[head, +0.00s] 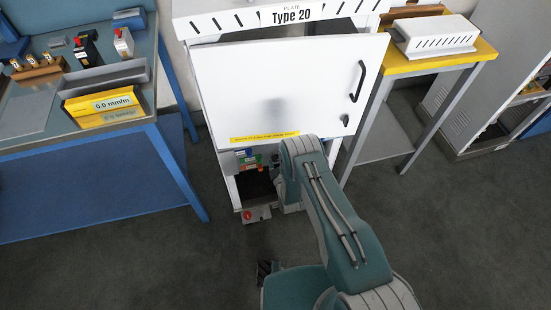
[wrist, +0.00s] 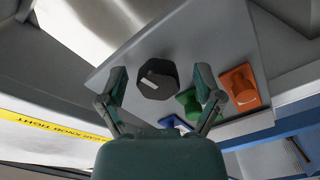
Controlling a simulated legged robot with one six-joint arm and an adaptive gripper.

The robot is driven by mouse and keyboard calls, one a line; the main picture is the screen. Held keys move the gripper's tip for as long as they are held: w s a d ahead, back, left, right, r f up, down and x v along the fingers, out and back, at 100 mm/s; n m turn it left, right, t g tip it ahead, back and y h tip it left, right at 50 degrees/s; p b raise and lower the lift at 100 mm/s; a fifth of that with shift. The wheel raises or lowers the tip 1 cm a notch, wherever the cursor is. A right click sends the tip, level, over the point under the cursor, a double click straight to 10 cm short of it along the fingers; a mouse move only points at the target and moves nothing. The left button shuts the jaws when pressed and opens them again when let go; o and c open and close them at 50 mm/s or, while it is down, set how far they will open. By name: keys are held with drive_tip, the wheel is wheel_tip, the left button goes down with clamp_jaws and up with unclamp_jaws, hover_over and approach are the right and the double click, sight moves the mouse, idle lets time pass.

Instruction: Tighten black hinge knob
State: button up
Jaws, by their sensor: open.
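The black knob (wrist: 158,80) shows in the wrist view, many-sided with a pale mark on its face, in front of a grey plate (wrist: 215,30). My gripper (wrist: 159,70) is open, with one finger on each side of the knob in the picture. Small gaps show between the fingers and the knob, and I see no contact. How far the fingertips reach along the knob is unclear.
A yellow strip (wrist: 45,125) reads "KNOB TIGHT". In the head view, a blue bench (head: 165,135) stands left and a yellow-topped table (head: 440,60) right.

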drive_tip(key=c, duration=1.2)
drive_tip(key=shift+o, duration=0.2)
drive_tip(key=shift+m, duration=0.3)
drive_tip(key=m, duration=0.4)
drive_tip(key=shift+m, duration=0.3)
drive_tip(key=m, duration=0.9)
drive_tip(key=shift+m, duration=0.4)
drive_tip(key=m, duration=0.4)
drive_tip(key=shift+f+m, duration=0.1)
drive_tip(key=shift+m, duration=0.3)
